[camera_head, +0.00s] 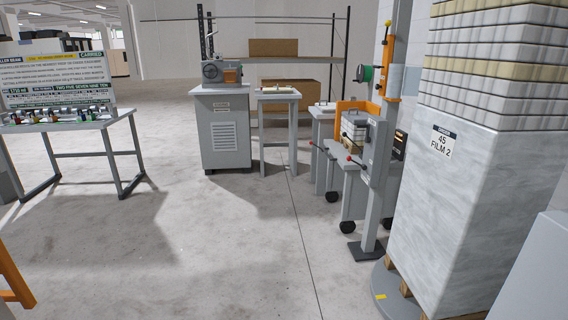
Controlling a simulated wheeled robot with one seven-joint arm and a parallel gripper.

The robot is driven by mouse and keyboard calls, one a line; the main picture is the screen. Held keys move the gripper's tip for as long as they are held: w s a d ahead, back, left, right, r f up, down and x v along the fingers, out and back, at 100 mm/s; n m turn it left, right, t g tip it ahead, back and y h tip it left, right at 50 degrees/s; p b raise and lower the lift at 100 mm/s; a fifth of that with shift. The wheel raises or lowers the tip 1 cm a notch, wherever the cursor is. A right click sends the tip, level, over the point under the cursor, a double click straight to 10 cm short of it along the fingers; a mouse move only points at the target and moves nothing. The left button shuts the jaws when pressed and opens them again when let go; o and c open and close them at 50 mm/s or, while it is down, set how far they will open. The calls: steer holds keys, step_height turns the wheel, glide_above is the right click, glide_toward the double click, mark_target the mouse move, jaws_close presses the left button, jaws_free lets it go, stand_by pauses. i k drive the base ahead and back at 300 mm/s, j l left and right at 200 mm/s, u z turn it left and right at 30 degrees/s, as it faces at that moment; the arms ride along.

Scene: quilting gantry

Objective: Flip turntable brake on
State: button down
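The grey round turntable (383,298) shows in part at the lower right, with a yellow mark on its rim. A tall pallet load wrapped in film (450,210), labelled "45 FILM 2", stands on it and hides most of it. I cannot make out which part is the turntable brake. Levers with red knobs (349,159) show by the grey post (376,190) beside the load, but I cannot tell what they belong to. My gripper is not in view.
A wheeled cart (352,185) stands behind the post. A grey cabinet (224,130) with a machine on top and a small table (278,96) stand at the back. A sign table (75,122) is at left. An orange frame (14,275) shows lower left. The middle floor is clear.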

mark_target(349, 158)
steer(key=i+z, duration=0.1)
steer(key=i, duration=0.5)
steer(key=i+j, duration=0.1)
steer(key=i, duration=0.55)
steer(key=i+j+z, duration=0.15)
steer(key=i, duration=0.45)
steer(key=i+j+z, duration=0.2)
steer(key=i+z, duration=0.2)
steer(key=i+j+z, duration=0.45)
steer(key=i, duration=0.15)
steer(key=l, duration=0.1)
